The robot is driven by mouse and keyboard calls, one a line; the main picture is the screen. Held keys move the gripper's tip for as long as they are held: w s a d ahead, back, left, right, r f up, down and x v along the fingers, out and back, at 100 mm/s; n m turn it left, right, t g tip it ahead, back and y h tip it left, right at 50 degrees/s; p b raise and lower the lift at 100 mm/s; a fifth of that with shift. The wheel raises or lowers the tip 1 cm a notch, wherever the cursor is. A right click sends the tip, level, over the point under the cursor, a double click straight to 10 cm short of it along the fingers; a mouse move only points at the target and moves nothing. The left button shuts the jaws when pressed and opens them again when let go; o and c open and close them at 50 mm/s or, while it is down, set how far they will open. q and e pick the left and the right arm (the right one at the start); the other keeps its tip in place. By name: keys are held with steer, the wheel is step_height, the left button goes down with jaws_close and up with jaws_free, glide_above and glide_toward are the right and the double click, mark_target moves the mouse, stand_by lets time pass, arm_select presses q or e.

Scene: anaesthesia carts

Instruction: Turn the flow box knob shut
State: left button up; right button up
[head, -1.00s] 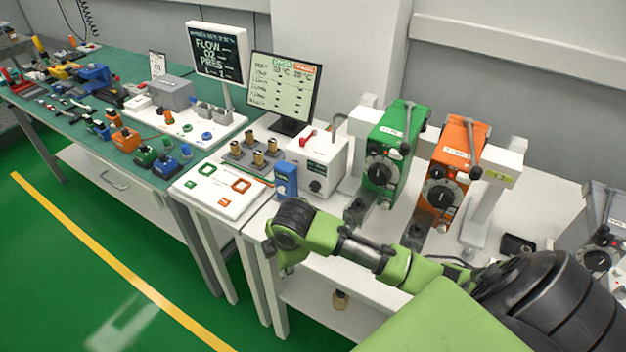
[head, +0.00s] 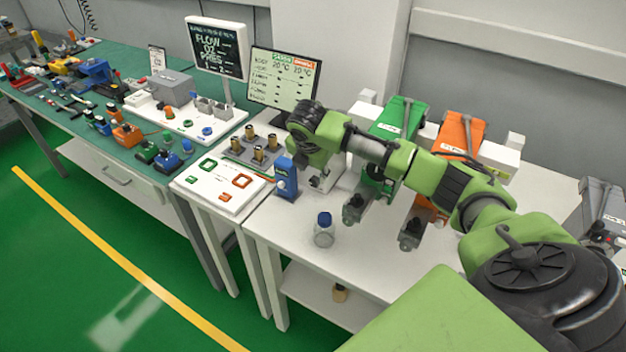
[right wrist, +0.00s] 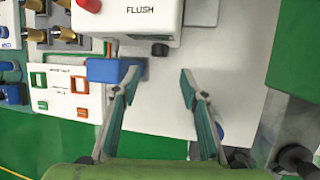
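The flow box, a white box with FLUSH lettering (right wrist: 140,20), stands at the top of the right wrist view. A red part sits on it. Its small black knob (right wrist: 160,49) sticks out of the front face. In the head view my right arm covers most of the box, and only a lower part (head: 330,177) shows. My right gripper (right wrist: 158,76) is open and empty, its two fingers apart just below the knob in the picture and not touching it. The knob's setting cannot be read. My left gripper is not in view.
A blue box (head: 286,180) stands close beside my right gripper's left finger. A clear bottle with a blue cap (head: 324,232) stands on the white table in front. Green (head: 395,118) and orange (head: 459,132) vaporizers stand to the right. A monitor (head: 283,80) stands behind.

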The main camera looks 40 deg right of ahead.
mark_target(313, 182)
steer(key=p+x, duration=0.1)
steer(key=x, duration=0.8)
steer(key=shift+d+f, duration=0.1)
steer(key=c, duration=1.1)
